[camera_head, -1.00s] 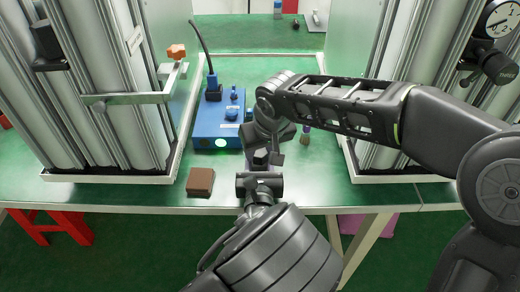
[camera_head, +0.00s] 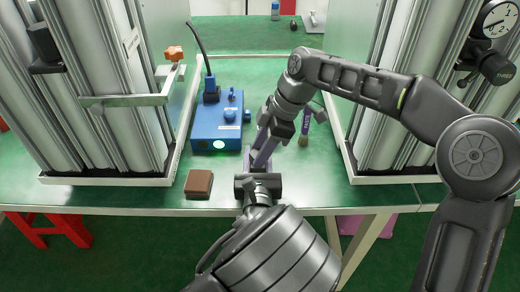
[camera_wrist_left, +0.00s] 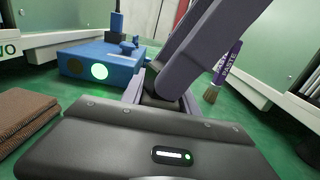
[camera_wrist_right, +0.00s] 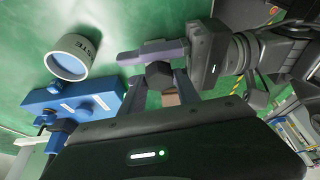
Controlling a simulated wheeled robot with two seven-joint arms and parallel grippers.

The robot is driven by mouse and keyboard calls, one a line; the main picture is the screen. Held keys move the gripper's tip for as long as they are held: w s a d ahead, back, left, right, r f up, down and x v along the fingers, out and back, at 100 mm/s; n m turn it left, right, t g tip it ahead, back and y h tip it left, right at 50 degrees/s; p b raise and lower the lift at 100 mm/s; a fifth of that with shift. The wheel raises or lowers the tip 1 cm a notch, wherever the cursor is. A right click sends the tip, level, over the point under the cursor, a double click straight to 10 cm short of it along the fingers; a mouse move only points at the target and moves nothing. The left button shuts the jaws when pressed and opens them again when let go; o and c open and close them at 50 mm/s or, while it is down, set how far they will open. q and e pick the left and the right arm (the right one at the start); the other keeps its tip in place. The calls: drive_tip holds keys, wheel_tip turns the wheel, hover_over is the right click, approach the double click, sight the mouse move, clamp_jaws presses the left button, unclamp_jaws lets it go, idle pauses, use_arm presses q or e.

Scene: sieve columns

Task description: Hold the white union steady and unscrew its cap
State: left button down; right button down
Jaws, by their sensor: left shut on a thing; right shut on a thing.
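A dark hexagonal piece (camera_wrist_right: 158,75), seemingly the cap, sits between my grippers in the right wrist view. No white part of the union shows; the rest is hidden by fingers. My left gripper (camera_head: 255,170) is shut on the fitting low over the bench front. In the left wrist view a dark part shows between its fingers (camera_wrist_left: 158,98). My right gripper (camera_head: 262,158) comes down from the upper right with its fingertips close at the left fingers. In the right wrist view its fingers (camera_wrist_right: 160,88) lie either side of the dark hexagon.
A blue box (camera_head: 217,128) with a lit green lamp stands just behind. A brown block (camera_head: 199,183) lies left of my left gripper. A purple-handled brush (camera_head: 304,128) stands to the right. A white pot (camera_wrist_right: 70,58) shows in the right wrist view. Sieve columns flank the bench.

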drive_tip(key=shift+r, duration=0.2)
drive_tip(key=shift+r, duration=2.9)
use_arm(q)
drive_tip(key=c, duration=0.9)
unclamp_jaws()
drive_tip(key=shift+o, duration=0.2)
drive_tip(key=shift+s, duration=0.1)
drive_tip(key=s, duration=1.1)
drive_tip(key=shift+s, duration=0.4)
